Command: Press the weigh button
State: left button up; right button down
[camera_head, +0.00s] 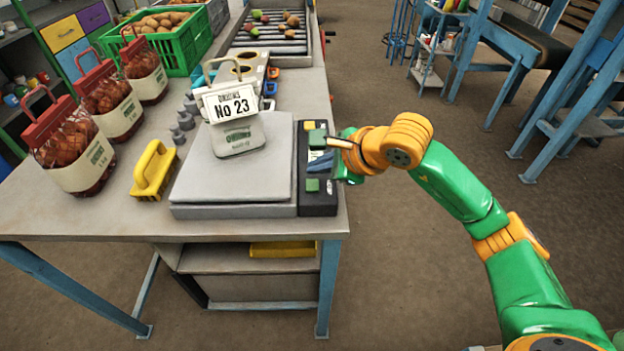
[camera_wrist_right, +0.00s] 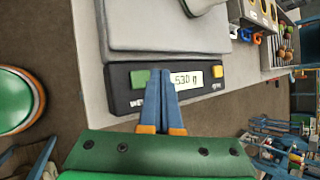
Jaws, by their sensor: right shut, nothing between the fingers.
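The grey scale (camera_head: 232,175) stands on the table's right end. Its black panel (camera_head: 318,206) runs along the right side, with a green button (camera_head: 312,185) at the near end and a yellow button (camera_head: 308,124) at the far end. In the right wrist view the green button (camera_wrist_right: 140,78) has partly hidden lettering starting "WE" below it, and the display (camera_wrist_right: 185,78) reads about 530 g. My right gripper (camera_head: 312,164) is shut and empty over the panel. In the right wrist view its blue fingertips (camera_wrist_right: 166,88) appear between the green button and the display; contact is unclear.
A green crate (camera_head: 180,50) stands behind.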

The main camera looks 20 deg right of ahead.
aim_at(317, 187)
notch_tip(317, 187, up, 4)
jog(key=shift+f+p, duration=0.15)
jog(key=shift+p, duration=0.9)
jog(key=shift+f, duration=0.1)
